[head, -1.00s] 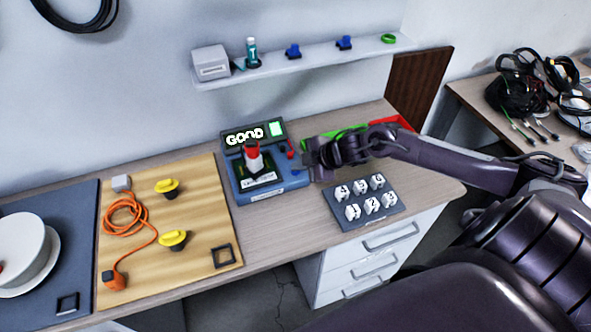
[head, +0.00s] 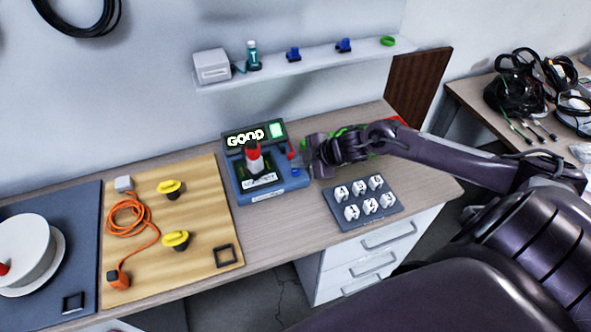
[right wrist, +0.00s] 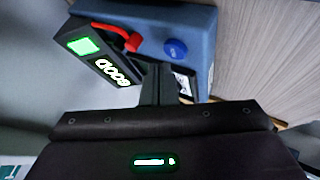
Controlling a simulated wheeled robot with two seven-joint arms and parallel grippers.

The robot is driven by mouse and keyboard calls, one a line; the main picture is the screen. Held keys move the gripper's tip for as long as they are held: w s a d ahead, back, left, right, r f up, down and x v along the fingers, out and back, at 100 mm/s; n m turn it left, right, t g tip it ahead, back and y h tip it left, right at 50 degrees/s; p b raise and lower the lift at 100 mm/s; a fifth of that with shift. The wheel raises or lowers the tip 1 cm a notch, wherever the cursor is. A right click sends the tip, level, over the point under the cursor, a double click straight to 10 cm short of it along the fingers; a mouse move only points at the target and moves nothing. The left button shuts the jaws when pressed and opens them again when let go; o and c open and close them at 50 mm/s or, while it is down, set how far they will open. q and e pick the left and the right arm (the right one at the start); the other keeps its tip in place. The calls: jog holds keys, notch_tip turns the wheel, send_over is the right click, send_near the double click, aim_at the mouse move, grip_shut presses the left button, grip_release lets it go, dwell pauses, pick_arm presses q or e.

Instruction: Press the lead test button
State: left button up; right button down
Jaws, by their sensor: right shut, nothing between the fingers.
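The blue tester (head: 268,190) stands on the bench, with a dark display (head: 243,137) reading GOOD and a lit green square (head: 275,130). A round blue button (right wrist: 176,49) sits on its body beside a red lever (right wrist: 125,38); in the head view the button (head: 296,172) is small, at the tester's right side. A red and dark piece (head: 254,160) stands upright on the tester. My right gripper (head: 304,160) is shut and empty at the tester's right side. In the right wrist view its fingers (right wrist: 157,75) appear apart from the button. My left gripper is out of view.
A grey tray (head: 345,221) of numbered white blocks lies right of the tester. A wooden board (head: 205,240) with yellow knobs and an orange cable (head: 125,215) lies left. Green and red bins are partly hidden behind my right arm. A shelf (head: 320,63) is above.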

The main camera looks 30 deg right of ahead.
aim_at(300, 173)
jog(key=shift+r+p, duration=2.4)
jog(key=shift+r, duration=0.2)
jog(key=shift+f, duration=0.1)
